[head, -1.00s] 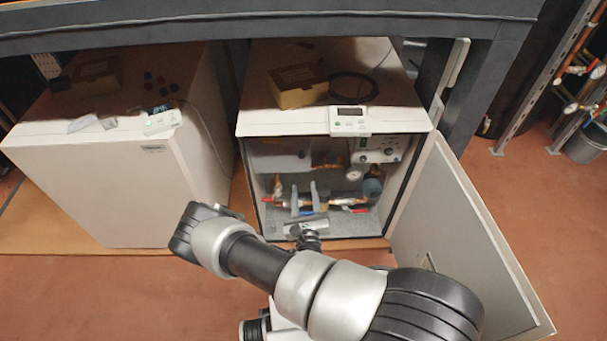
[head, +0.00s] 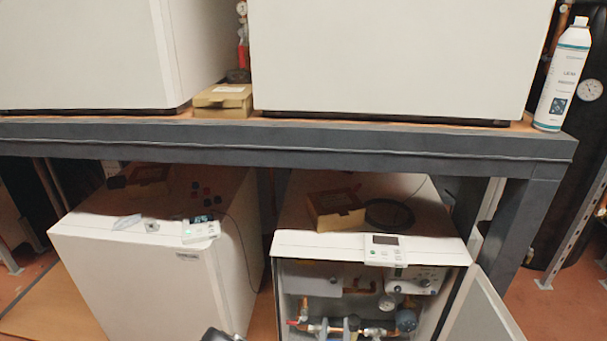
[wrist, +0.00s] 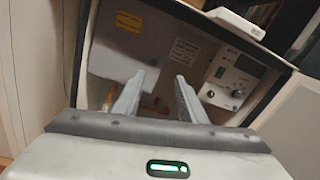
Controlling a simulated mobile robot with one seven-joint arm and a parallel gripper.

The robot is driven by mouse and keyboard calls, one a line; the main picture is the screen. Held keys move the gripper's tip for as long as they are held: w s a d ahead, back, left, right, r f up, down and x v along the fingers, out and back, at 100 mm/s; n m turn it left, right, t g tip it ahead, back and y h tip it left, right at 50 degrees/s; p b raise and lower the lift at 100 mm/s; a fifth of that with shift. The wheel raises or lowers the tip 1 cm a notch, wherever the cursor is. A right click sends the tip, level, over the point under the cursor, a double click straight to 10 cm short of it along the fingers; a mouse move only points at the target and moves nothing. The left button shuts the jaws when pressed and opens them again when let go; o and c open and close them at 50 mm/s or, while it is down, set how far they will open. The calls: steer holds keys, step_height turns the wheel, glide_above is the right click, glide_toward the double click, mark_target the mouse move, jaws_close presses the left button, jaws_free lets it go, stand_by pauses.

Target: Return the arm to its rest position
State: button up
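My gripper (wrist: 157,92) shows in the wrist view with its two grey fingers apart and nothing between them. It faces the open front of the right lower heat pump (wrist: 120,60), whose control panel (wrist: 228,85) lies just beyond and to the right of the fingers. In the head view, that heat pump (head: 290,244) stands below the shelf with its door open to the right and pipes inside. Only a small dark part of my arm (head: 222,335) shows at the bottom edge. Most of the arm is out of frame.
A grey shelf beam (head: 300,150) crosses above the lower units, with white cabinets and a spray bottle (head: 563,78) on top. The open door (head: 480,315) stands at right. A closed heat pump (head: 130,270) is at left. Small boxes lie on the units.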

steer(key=w+d+r+m+g+h, duration=0.1)
steer(key=d+r+m+g+h, duration=0.25)
steer(key=r+m+h, duration=0.35)
steer(key=d+r+m+g+h, duration=0.2)
steer(key=d+r+m+h, duration=0.25)
steer(key=r, duration=0.45)
steer(key=s+d+r+m+g, duration=0.7)
steer(key=s+r+m+g, duration=0.3)
steer(key=r+m+g, duration=0.3)
steer(key=s+a+r+m+t+y, duration=0.6)
steer(key=s+a+r+m+y, duration=0.65)
steer(key=r+y, duration=0.2)
step_height(320, 180, up, 16)
steer(key=p, duration=1.5)
steer(key=shift+d+r+p, duration=0.2)
steer(key=shift+d+p, duration=0.05)
steer(key=shift+p, duration=0.05)
steer(key=shift+s+r, duration=0.1)
steer(key=shift+r, duration=0.15)
steer(key=shift+c, duration=0.9)
